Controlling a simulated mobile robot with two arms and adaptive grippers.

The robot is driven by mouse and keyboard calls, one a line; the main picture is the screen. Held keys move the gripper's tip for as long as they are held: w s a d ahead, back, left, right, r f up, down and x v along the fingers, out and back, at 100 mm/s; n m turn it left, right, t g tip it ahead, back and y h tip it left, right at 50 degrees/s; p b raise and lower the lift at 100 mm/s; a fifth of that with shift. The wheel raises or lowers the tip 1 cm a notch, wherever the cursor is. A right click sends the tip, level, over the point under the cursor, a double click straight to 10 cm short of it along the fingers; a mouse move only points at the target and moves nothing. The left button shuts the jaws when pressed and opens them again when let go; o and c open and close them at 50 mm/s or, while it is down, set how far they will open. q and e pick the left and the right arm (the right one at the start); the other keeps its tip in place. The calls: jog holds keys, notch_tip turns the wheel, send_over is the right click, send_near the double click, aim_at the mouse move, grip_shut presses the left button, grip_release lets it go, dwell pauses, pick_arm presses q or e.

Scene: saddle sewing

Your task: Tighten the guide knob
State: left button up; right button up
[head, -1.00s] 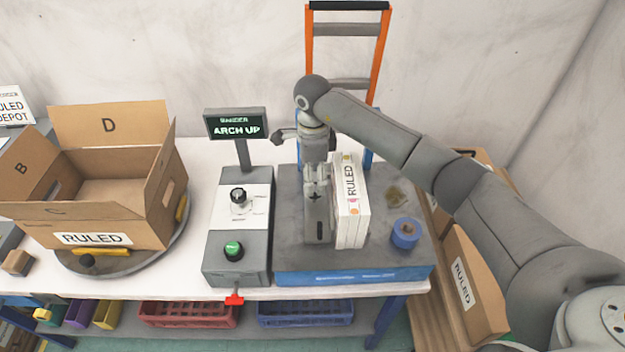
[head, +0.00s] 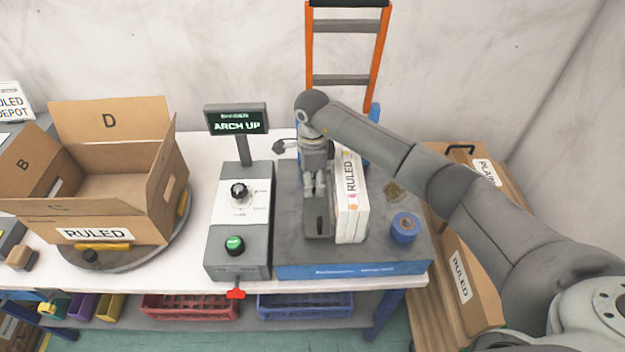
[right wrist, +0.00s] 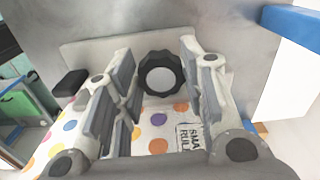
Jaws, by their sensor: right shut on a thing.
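The guide knob (right wrist: 160,74) is a black lobed knob with a pale round face, seen in the right wrist view. My right gripper (right wrist: 160,80) has one finger on each side of it and is shut on it. In the head view my right gripper (head: 315,186) points down at the grey guide (head: 318,225), left of a stack of white pads (head: 350,195) labelled RULED. The gripper hides the knob there. The pads' dotted cover (right wrist: 150,133) lies below the knob in the wrist view. My left gripper is not in view.
A control box with a black dial (head: 238,190) and a green button (head: 234,244) stands left of the grey machine bed (head: 285,225). Its screen (head: 236,121) reads ARCH UP. An open RULED carton (head: 105,205) is at left. A blue tape roll (head: 405,228) lies right of the pads.

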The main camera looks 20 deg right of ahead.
aim_at(313, 183)
jog(key=shift+f+m+b, duration=0.1)
jog(key=shift+m+b, duration=0.75)
jog(key=shift+m, duration=0.25)
jog(key=shift+w+d+m+b, duration=0.1)
jog(key=shift+m+b, duration=0.95)
jog(key=shift+m, duration=0.85)
jog(key=o, duration=1)
jog(key=shift+r, duration=0.25)
notch_tip(313, 183, up, 12)
jog(key=shift+f, duration=0.1)
